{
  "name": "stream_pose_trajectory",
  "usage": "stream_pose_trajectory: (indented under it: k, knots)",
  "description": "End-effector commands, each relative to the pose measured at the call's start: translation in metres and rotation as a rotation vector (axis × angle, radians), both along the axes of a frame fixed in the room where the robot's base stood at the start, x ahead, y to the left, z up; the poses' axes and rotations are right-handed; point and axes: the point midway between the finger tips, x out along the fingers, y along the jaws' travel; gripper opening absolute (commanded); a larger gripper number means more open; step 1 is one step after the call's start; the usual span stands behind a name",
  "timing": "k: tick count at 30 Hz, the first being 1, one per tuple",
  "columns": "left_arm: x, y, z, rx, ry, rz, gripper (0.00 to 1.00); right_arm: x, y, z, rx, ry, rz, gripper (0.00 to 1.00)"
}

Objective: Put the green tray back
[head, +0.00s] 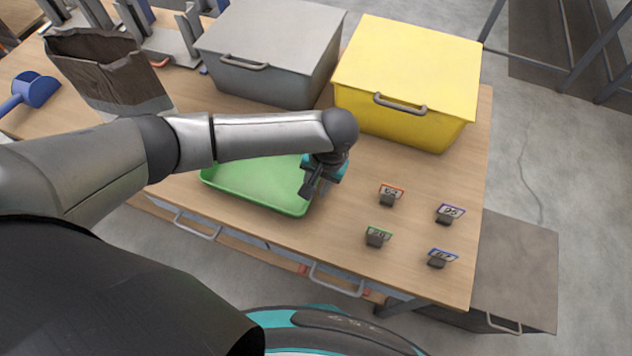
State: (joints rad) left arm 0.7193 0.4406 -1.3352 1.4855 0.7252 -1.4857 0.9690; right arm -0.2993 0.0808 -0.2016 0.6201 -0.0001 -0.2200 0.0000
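The green tray (250,185) lies on the wooden table near its front edge, and my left forearm passes over its back part. My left gripper (309,186) points down at the tray's right end, over or beside the rim. I cannot tell whether its fingers touch or grip the rim, because the wrist and the steep angle hide the fingertips. The inside of the tray that shows looks empty. My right gripper is not in view.
A grey lidded bin (270,45) and a yellow lidded bin (405,75) stand at the back. An open brown paper bag (105,75) and a blue scoop (30,92) are at the left. Several small numbered card holders (388,196) stand at the right. Drawer handles (335,281) stick out in front.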

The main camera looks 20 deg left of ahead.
Motion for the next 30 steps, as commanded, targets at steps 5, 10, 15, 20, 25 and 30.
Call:
stream_pose_trajectory:
  k: [5, 10, 15, 20, 25, 30]
  knots:
    - [0.001, 0.0, 0.002, 0.0, -0.001, 0.0, 0.36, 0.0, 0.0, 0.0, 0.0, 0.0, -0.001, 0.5]
    - [0.001, -0.003, 0.023, -0.003, -0.003, 0.0, 0.36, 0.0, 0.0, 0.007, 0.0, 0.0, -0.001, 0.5]
    - [0.0, -0.009, 0.06, -0.004, -0.002, -0.001, 0.36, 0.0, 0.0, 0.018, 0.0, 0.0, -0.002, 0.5]
    - [-0.001, -0.015, 0.092, -0.003, -0.002, 0.0, 0.36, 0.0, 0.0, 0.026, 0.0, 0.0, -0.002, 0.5]
    - [-0.001, -0.018, 0.115, -0.002, -0.001, 0.001, 0.36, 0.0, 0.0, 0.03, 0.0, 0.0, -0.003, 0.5]
    - [-0.001, -0.019, 0.122, 0.0, 0.0, 0.001, 0.36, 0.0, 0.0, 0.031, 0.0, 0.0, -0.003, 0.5]
